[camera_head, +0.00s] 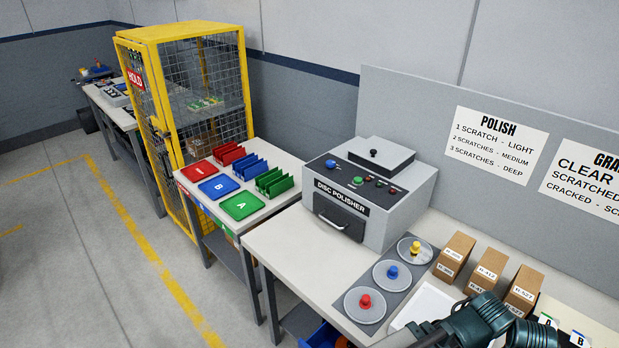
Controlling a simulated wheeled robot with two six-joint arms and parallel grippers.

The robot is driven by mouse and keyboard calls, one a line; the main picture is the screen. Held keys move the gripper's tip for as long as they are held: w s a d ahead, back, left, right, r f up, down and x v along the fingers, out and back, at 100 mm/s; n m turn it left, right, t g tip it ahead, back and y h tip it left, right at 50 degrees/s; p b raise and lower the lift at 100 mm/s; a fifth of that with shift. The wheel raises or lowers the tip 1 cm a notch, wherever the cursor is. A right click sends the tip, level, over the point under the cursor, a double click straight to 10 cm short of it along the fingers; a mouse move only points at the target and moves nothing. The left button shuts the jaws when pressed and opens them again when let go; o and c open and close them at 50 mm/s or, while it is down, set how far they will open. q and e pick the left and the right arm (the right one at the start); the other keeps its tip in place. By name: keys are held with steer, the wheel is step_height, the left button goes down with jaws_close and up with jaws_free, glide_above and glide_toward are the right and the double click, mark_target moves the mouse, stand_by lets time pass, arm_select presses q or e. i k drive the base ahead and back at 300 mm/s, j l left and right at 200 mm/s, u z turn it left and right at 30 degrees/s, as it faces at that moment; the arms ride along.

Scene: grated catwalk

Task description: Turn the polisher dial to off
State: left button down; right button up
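The disc polisher (400,205) is a grey box with a black "DISC POLISHER" label and a handled front drawer. It stands on the white workbench against the back panel. Its sloped black control strip (345,173) carries a blue knob (331,163), a green knob (357,180) and small red and green controls to their right. Which one is the dial, and where it points, is too small to tell. Dark teal parts of my arm (484,312) show at the lower right, well apart from the polisher. I can make out no gripper fingertips.
Three grey discs with yellow, blue and red knobs lie on a dark mat (398,258) before the polisher. Several cardboard boxes (455,256) stand to their right. A side table (285,163) holds coloured trays and racks. A yellow cage (180,100) stands behind; open floor (80,260) lies left.

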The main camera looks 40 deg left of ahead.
mark_target(331, 164)
steer(key=u, duration=1.25)
steer(key=i+j+z, duration=0.1)
steer(key=z, duration=0.3)
steer(key=j+z, duration=0.4)
steer(key=i+j+z, duration=0.15)
steer(key=j, duration=0.35)
steer(key=j+z, duration=0.15)
steer(key=j, duration=0.35)
steer(key=i+j+z, duration=0.1)
steer(key=j, duration=0.45)
steer(key=i+j, duration=0.1)
steer(key=j, duration=1.25)
steer(key=i+z, duration=0.05)
